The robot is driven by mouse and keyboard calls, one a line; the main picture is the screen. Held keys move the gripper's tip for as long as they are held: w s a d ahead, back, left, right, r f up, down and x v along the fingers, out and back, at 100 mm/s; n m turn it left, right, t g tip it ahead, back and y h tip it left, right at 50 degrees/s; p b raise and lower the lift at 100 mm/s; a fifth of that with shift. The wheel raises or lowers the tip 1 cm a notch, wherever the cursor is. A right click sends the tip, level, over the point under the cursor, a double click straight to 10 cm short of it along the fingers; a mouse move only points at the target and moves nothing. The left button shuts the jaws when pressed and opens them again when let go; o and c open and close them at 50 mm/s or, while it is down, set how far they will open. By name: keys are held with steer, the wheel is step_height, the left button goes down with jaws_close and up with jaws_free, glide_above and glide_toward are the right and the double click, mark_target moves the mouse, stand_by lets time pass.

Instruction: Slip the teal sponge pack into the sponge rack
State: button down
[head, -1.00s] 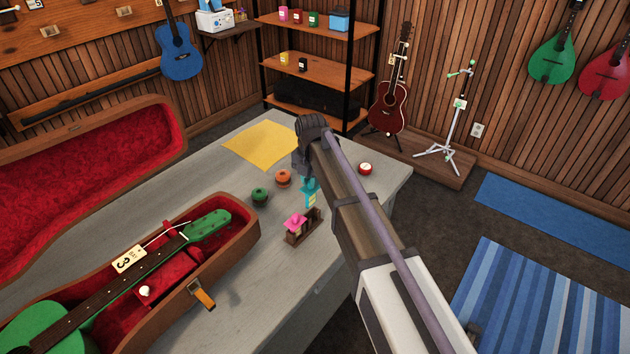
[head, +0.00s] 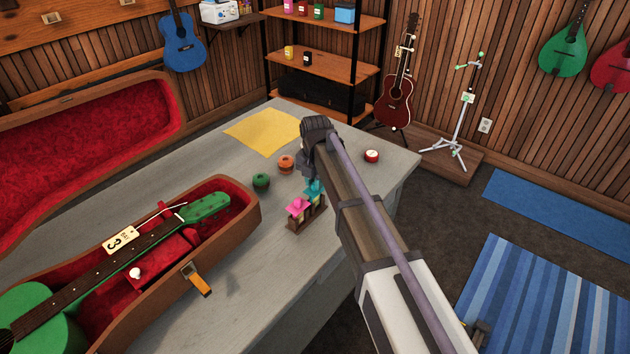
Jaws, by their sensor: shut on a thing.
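The teal sponge pack (head: 313,188) is at the rack's far right end, just under my gripper (head: 308,176). My gripper is shut on the pack; the fingertips are mostly hidden behind my arm. The sponge rack (head: 306,219) is a small dark brown wooden holder on the grey table. A pink pack (head: 297,206) stands in its near left part. The teal pack is low, at or in the compartment beside the pink one. I cannot tell how deep it sits.
A green round pot (head: 261,181) and an orange one (head: 285,164) stand left of my gripper. A red round tin (head: 371,156) is to the right. A yellow cloth (head: 262,131) lies behind. An open case (head: 240,232) with a green ukulele (head: 120,255) fills the table's left. Bare table lies before the rack.

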stand_by(0.3)
steer(key=c, duration=0.9)
jaws_free()
steer(key=shift+c, duration=0.2)
steer(key=shift+r, duration=0.1)
step_height(320, 180, up, 11)
steer(key=p, duration=1.1)
steer(key=shift+d, duration=0.1)
